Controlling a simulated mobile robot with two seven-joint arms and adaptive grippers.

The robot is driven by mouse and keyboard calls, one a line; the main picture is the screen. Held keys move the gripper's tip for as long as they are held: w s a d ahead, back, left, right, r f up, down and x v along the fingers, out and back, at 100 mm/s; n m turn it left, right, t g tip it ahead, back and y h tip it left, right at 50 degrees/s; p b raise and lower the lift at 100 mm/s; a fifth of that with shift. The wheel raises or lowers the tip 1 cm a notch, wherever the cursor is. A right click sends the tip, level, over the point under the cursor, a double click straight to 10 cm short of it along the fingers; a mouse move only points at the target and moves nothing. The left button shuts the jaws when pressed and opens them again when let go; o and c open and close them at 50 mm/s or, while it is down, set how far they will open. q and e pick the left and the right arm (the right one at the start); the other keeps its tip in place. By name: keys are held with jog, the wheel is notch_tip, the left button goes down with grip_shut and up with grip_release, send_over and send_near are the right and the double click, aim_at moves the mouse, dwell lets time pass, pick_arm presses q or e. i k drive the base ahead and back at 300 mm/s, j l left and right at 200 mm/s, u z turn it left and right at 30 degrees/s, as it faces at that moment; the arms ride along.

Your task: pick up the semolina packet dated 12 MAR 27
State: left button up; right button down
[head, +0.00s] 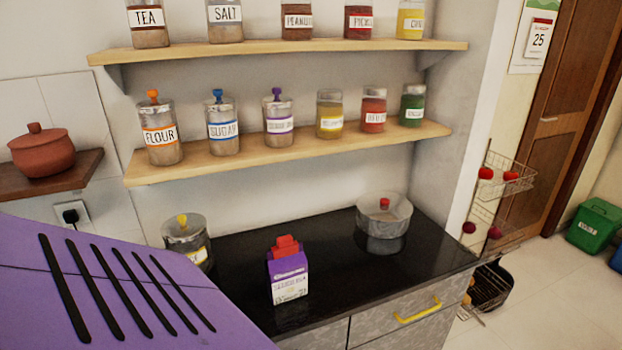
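A small purple and white packet (288,278) with a red clip or cap on top stands upright on the black counter. Its front print is too small to read surely, so I cannot tell its name or date. A jar with a purple knob (279,122) stands on the middle shelf; its label is not clearly legible. Neither of my grippers is in view.
A clay pot (42,152) stands on a left ledge. A yellow drawer handle (418,311) sticks out.

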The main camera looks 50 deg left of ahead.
aim_at(286, 277)
jog(key=u, duration=1.3)
